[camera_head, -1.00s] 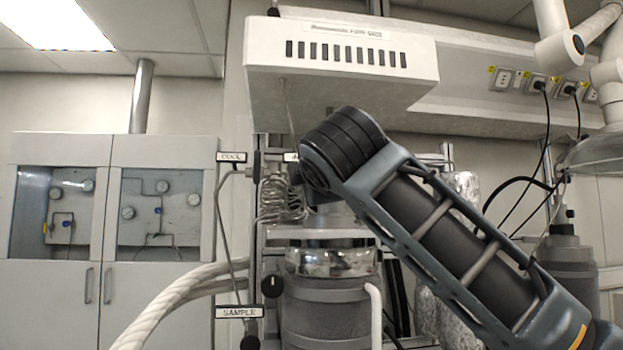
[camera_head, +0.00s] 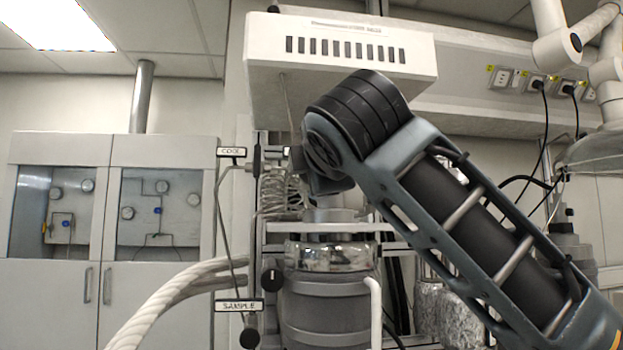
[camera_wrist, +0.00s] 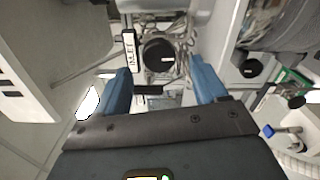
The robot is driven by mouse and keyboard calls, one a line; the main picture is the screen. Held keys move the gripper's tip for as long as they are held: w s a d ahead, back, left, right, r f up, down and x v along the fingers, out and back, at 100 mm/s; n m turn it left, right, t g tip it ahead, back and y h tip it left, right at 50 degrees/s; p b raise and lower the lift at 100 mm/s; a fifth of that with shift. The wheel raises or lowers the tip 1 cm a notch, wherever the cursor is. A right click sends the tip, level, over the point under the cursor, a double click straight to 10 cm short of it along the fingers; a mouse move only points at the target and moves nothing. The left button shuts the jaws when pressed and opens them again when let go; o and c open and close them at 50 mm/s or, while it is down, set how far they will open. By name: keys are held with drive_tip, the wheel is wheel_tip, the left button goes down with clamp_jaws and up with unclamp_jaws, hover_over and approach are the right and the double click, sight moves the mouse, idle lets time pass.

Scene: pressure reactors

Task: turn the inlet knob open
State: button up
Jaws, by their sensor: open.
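The inlet knob (camera_wrist: 160,56) is round and black with a short white mark, and shows in the wrist view beside the white INLET tag (camera_wrist: 129,50). My gripper (camera_wrist: 160,72) has its two blue fingers spread apart with nothing held between them. The knob appears in the gap between the fingertips, towards their far end. I cannot tell how much depth separates fingers and knob, and no contact is visible. In the head view my arm covers the inlet knob and my gripper.
The reactor vessel (camera_head: 325,305) stands below my arm, with a coiled tube (camera_head: 280,192) at its left. Black knobs (camera_head: 272,281) sit near the SAMPLE tag (camera_head: 238,306). A COOL tag (camera_head: 231,152) is higher up. A white slotted housing (camera_head: 340,55) hangs close above my arm.

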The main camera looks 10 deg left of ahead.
drive_tip(key=shift+v, duration=1.5)
